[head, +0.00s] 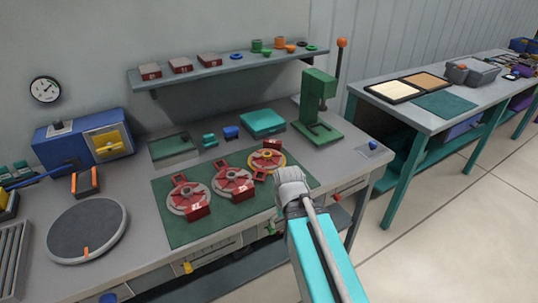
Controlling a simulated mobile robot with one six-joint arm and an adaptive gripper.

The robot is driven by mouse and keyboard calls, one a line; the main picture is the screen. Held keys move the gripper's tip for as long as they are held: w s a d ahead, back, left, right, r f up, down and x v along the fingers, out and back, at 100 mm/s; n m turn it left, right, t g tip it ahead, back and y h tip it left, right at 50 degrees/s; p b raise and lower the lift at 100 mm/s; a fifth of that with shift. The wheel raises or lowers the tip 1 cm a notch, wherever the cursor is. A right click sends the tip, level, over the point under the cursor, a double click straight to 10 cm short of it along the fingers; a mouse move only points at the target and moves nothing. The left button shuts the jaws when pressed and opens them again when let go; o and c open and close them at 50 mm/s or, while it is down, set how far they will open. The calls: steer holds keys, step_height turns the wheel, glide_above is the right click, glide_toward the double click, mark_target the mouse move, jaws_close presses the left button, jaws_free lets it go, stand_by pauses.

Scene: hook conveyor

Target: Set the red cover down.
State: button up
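Three round units lie in a row on a dark green mat (180,238). The left unit (189,197) and the middle unit (232,180) each have a red cover on a grey disc, with a red block at the front edge. The right unit (268,158) shows red parts on a yellow-rimmed disc. My gripper (284,178) is at the right unit's near right side, with my arm reaching in from the bottom. The fingers are mostly hidden behind my wrist. I cannot tell whether they hold a red cover or touch the unit.
A green press (316,105) and a teal box (262,123) stand behind the mat. A shelf (225,69) above holds red blocks and small colored parts. A round grey turntable (87,228) and a blue machine (83,138) are at left. A second table (440,115) stands right.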

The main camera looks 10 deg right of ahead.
steer(key=w+r+n+p, duration=0.1)
steer(key=w+r+p, duration=0.2)
steer(key=r+p, duration=0.6)
steer(key=w+r+n+p, duration=0.1)
steer(key=w+r+p, duration=0.3)
steer(key=r+p, duration=0.55)
steer(key=w+r+n, duration=0.1)
steer(key=w+n, duration=1.2)
steer(key=w, duration=0.9)
steer(key=shift+w+a+n, duration=0.2)
steer(key=shift+a+n, duration=0.15)
steer(key=shift+n, duration=0.05)
steer(key=b, duration=0.8)
glide_above(266, 153)
step_height(266, 153, down, 8)
steer(key=shift+f, duration=0.25)
steer(key=shift+f+b, duration=0.1)
steer(key=shift+b, duration=0.2)
